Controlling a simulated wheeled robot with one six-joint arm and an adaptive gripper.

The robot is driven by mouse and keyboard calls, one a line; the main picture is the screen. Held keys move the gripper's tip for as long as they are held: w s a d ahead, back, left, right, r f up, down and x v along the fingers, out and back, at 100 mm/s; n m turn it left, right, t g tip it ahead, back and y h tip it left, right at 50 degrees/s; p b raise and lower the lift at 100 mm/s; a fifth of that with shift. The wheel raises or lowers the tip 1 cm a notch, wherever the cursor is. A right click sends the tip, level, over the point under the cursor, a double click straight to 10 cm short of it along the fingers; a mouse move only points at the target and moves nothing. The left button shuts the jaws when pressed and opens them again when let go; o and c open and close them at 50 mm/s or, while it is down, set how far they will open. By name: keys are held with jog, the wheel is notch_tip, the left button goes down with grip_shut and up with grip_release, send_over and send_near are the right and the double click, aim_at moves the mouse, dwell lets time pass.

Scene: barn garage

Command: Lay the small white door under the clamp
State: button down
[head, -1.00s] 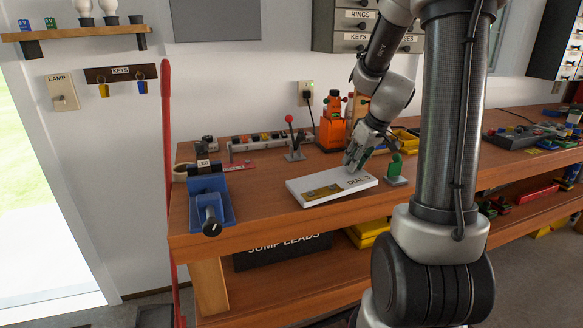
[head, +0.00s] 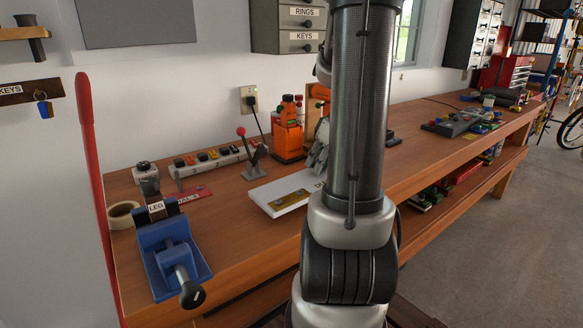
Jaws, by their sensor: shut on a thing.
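The small white door (head: 268,203) is a flat white panel with a brass strip, near the front of the bench. Its right part is hidden behind my arm. My gripper (head: 318,158) is at the door's far edge, with its fingers closed there; the exact grip is partly hidden. A small clamp with a red-knobbed lever (head: 250,155) stands on the bench just behind the door's left end. Its lever points up, and the door is beside it, not under it.
A blue vise (head: 172,262) marked LEG is at the bench's left front. A red pole (head: 90,180) rises at the left. The bench (head: 232,252) is bare between vise and door.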

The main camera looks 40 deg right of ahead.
jog(key=w, duration=0.2)
jog(key=w+a, duration=0.1)
jog(key=w, duration=0.5)
jog(key=shift+a, duration=0.4)
notch_tip(320, 180, down, 4)
jog(key=shift+r, duration=0.25)
jog(key=c, duration=1.3)
grip_release()
jog(key=shift+o, duration=0.2)
jog(key=a+v, duration=0.1)
jog(key=v, duration=1.1)
jog(key=s+a+r+m+h, duration=0.1)
jog(key=s+a+r, duration=0.2)
jog(key=s+a, duration=1.1)
jog(key=a, duration=0.2)
jog(key=shift+a+r, duration=0.2)
jog(key=shift+a, duration=0.15)
